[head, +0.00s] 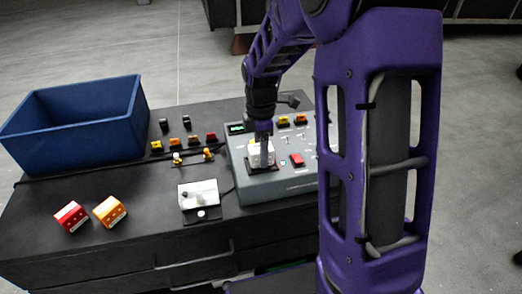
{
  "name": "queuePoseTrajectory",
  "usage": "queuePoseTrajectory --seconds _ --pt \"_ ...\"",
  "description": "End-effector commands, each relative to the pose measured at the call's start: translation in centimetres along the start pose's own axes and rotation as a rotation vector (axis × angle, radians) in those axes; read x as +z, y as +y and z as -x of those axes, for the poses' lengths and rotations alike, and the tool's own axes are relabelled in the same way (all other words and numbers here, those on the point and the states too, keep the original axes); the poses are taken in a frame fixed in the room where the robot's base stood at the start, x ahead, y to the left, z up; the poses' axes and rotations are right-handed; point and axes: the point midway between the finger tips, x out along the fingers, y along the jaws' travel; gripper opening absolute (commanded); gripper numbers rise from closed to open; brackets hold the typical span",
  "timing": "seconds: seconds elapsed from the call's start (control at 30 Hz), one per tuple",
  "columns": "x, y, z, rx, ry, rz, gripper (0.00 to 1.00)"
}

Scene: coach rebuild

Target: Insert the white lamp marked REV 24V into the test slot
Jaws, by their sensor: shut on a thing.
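My gripper (265,160) points down over the left part of the grey test panel (262,186), shut on a white lamp (254,152). The lamp shows partly on either side of the finger in front of it. A dark patch on the panel lies right under the lamp, where the test slot seems to be. The slot itself is hidden, and I cannot tell whether the lamp is seated in it or just above it. The REV 24V marking is too small to read here.
A red block (71,217) and an orange block (110,211) lie at the front left. A white-topped box (198,194) stands left of the panel. Several small coloured parts sit behind it. A blue bin (75,118) is at the far left. The bench front is mostly clear.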

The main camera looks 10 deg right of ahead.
Motion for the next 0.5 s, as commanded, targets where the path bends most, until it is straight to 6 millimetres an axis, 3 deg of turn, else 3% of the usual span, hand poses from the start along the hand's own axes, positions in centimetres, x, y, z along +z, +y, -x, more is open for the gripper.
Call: queuePoseTrajectory --seconds 0.37,0.4,0.47,0.5 --pt "0.01 0.00 -0.84 0.000 0.000 0.000 0.00" --pt "0.00 0.00 -0.85 0.000 0.000 0.000 0.59" --pt "0.01 0.00 -0.79 0.000 0.000 0.000 0.70" --pt "0.01 0.00 -0.79 0.000 0.000 0.000 0.70"
